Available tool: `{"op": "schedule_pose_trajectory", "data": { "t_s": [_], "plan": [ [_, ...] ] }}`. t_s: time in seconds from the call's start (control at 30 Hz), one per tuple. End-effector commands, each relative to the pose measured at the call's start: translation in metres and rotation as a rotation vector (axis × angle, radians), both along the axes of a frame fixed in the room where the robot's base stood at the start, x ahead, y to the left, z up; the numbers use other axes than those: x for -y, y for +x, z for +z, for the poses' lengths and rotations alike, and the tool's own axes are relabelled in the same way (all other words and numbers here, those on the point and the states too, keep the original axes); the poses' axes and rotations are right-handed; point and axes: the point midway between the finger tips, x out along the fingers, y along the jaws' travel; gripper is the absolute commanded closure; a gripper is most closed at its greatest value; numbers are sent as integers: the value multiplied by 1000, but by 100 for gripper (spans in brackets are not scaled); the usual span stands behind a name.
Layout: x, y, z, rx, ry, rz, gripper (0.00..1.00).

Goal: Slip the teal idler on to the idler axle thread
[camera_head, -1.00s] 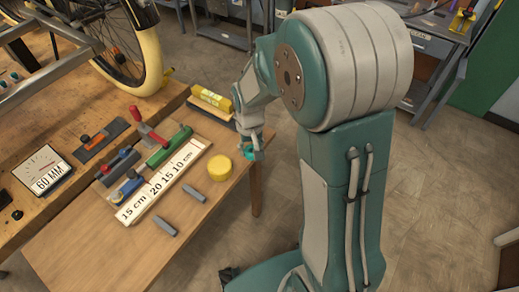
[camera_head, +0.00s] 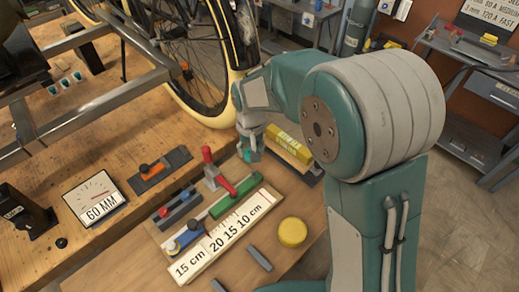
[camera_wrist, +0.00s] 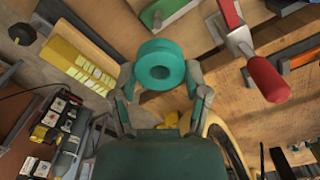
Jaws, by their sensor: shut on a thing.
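The teal idler (camera_wrist: 172,50), a thick ring with a hole in its middle, sits between the fingers of my gripper (camera_wrist: 160,78) in the wrist view. The fingers touch it from both sides. In the head view my gripper (camera_head: 248,150) hangs above the bench's far part, left of a yellow block, and the idler (camera_head: 243,154) shows as a small teal patch. The grey trike frame (camera_head: 95,97) crosses the bench at the upper left. I cannot make out the idler axle thread in either view.
A red-handled clamp (camera_head: 216,172), a ruler board (camera_head: 235,234) and a round yellow thing (camera_head: 292,231) lie on the bench. The yellow block (camera_head: 290,146) lies right of my gripper. A spoked wheel (camera_head: 195,60) stands behind. A dial marked 60 MM (camera_head: 95,197) lies left.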

Motion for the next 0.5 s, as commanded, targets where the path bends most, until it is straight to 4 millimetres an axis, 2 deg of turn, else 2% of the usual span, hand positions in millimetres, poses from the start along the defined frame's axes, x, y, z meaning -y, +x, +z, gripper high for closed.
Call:
{"op": "schedule_pose_trajectory", "data": {
  "t_s": [0.27, 0.5],
  "plan": [
    [-3, 1, -2, -1, -4, 0, 76],
    [-4, 1, -19, -2, -7, 0, 76]
  ]
}}
